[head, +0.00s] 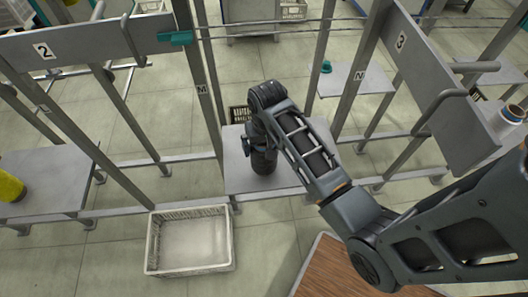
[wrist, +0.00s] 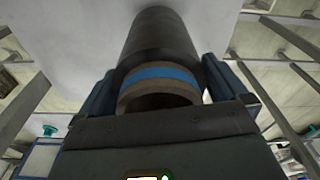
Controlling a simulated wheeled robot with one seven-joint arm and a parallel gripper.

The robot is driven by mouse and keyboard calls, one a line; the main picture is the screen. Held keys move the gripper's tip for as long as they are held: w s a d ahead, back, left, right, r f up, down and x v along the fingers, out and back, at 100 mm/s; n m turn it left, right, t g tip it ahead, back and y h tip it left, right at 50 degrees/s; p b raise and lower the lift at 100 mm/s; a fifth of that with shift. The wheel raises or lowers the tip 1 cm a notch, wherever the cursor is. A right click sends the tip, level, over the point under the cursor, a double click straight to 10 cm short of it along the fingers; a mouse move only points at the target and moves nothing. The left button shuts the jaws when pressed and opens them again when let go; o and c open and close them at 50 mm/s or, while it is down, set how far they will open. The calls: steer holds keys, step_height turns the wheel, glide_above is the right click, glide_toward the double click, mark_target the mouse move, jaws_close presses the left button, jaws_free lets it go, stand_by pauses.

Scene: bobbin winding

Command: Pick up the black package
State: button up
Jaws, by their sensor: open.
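The black package (head: 264,160) stands upright on a small grey platform (head: 234,179) in the middle of the head view. My gripper (head: 252,143) is at its upper part, partly hidden behind my arm. In the wrist view the black package (wrist: 160,38) shows as a dark cylinder with a blue band and a tan-grey core end towards me. My gripper's two blue-grey fingers (wrist: 160,84) are open, one on each side of the package's near end. I cannot tell whether either finger touches it.
A white crate (head: 151,240) lies on the floor at front left. Upright posts (head: 203,90) flank the platform. A yellow package (head: 9,186) sits on the left platform, a white one (head: 503,122) at far right. A brown wooden surface (head: 328,268) is at the bottom.

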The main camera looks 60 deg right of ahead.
steer(key=c, duration=0.8)
steer(key=shift+r, duration=0.1)
steer(key=shift+c, duration=0.2)
